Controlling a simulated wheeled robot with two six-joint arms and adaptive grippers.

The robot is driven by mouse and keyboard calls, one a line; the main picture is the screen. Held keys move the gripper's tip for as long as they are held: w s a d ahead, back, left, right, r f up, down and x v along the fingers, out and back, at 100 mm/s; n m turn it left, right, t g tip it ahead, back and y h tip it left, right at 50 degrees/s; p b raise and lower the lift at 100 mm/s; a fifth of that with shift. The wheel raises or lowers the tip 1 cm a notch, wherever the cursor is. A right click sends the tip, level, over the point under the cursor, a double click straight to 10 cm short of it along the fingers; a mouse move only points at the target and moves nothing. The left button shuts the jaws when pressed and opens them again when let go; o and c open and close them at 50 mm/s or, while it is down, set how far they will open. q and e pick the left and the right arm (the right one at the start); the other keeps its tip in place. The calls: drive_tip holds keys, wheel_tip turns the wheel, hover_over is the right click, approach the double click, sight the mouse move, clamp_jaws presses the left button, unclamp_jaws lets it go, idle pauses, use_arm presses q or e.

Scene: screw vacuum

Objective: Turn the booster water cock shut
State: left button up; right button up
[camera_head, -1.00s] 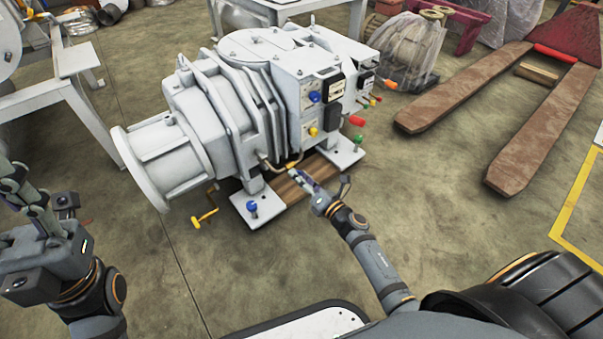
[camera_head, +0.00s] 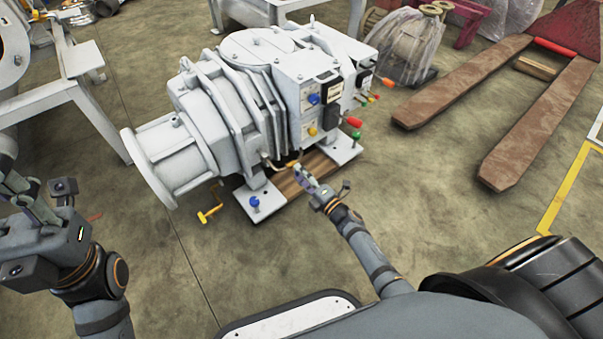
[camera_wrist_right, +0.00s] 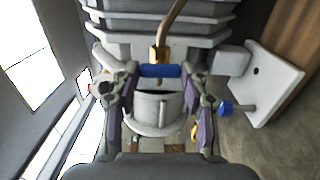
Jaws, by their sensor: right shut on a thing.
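The big grey vacuum pump (camera_head: 215,115) stands on the floor, ahead of me. Low on its near side a thin brass pipe ends in a cock. In the wrist view the blue handle (camera_wrist_right: 160,71) of this cock lies crosswise below the brass fitting (camera_wrist_right: 158,53). My right gripper (camera_head: 299,170) reaches the cock from the front. In the wrist view its two fingertips (camera_wrist_right: 160,73) are at the two ends of the blue handle, shut on it. My left gripper (camera_head: 28,200) hangs at the left edge, away from the pump; its finger gap is unclear.
The pump rests on a wooden pallet (camera_head: 313,170). A yellow crank-like handle (camera_head: 209,206) and a blue knob (camera_head: 254,202) sit low at its left. Coloured knobs line its right end. A pallet jack (camera_head: 465,80) lies at right. Floor between them is clear.

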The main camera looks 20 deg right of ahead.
drive_tip(key=shift+m, duration=0.3)
drive_tip(key=o, duration=1.2)
drive_tip(key=shift+c, duration=0.2)
drive_tip(key=v, duration=1.2)
